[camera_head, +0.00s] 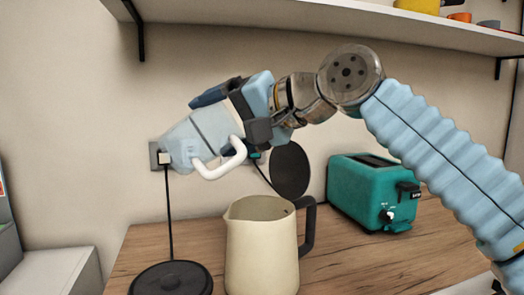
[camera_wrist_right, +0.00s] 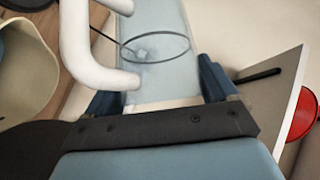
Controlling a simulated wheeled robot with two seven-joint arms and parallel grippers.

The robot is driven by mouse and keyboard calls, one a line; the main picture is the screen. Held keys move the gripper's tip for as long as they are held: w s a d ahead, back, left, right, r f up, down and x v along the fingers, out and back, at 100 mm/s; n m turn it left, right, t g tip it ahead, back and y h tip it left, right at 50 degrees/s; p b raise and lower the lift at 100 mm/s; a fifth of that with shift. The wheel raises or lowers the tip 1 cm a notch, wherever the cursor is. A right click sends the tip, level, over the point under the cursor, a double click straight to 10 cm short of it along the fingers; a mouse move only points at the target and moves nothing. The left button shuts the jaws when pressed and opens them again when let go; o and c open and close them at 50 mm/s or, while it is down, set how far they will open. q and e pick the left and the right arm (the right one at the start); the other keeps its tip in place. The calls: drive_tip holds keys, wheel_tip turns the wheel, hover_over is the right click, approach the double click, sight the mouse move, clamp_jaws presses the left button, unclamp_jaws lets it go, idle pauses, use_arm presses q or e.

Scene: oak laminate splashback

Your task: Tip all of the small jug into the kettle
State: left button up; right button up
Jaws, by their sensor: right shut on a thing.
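My right gripper (camera_head: 236,112) is shut on the small jug (camera_head: 182,145), which looks clear and has a white handle (camera_head: 220,160). The jug is held in the air, tilted, above and left of the kettle in the picture, with its handle on the lower side. In the right wrist view the white handle (camera_wrist_right: 88,50) and a thin round rim (camera_wrist_right: 155,47) show beyond the gripper. The cream kettle (camera_head: 262,250) stands upright on the worktop with its top open and a dark handle at right. It partly shows in the wrist view (camera_wrist_right: 25,75). I cannot see what the jug holds. My left gripper is out of view.
A black round base (camera_head: 172,280) lies left of the kettle, its cord rising to a wall socket. A green toaster (camera_head: 372,192) stands right of the kettle. A dark disc (camera_head: 290,170) shows behind the kettle. A shelf (camera_head: 330,25) runs overhead.

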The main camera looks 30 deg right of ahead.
sight(173, 154)
drive_tip(key=shift+w+a+f+n+g+h, duration=0.15)
drive_tip(key=shift+a+f+n+g+h, duration=0.15)
drive_tip(key=shift+f+n+g+h, duration=0.35)
drive_tip(key=a+n+h, duration=0.1)
drive_tip(key=a+f+g+h, duration=0.1)
drive_tip(key=a+h, duration=0.1)
drive_tip(key=w+a+n+h, duration=0.1)
drive_tip(key=shift+a+f+n+g, duration=0.3)
drive_tip(key=shift+f+n+g, duration=0.05)
drive_tip(key=shift+f, duration=0.05)
drive_tip(key=shift+w+a+f+n+g+h, duration=0.25)
drive_tip(key=shift+a+h, duration=0.25)
drive_tip(key=shift+h, duration=0.25)
drive_tip(key=shift+w+a+f+n+g+h, duration=0.1)
drive_tip(key=shift+a+f+n+h, duration=0.25)
drive_tip(key=shift+a+h, duration=0.25)
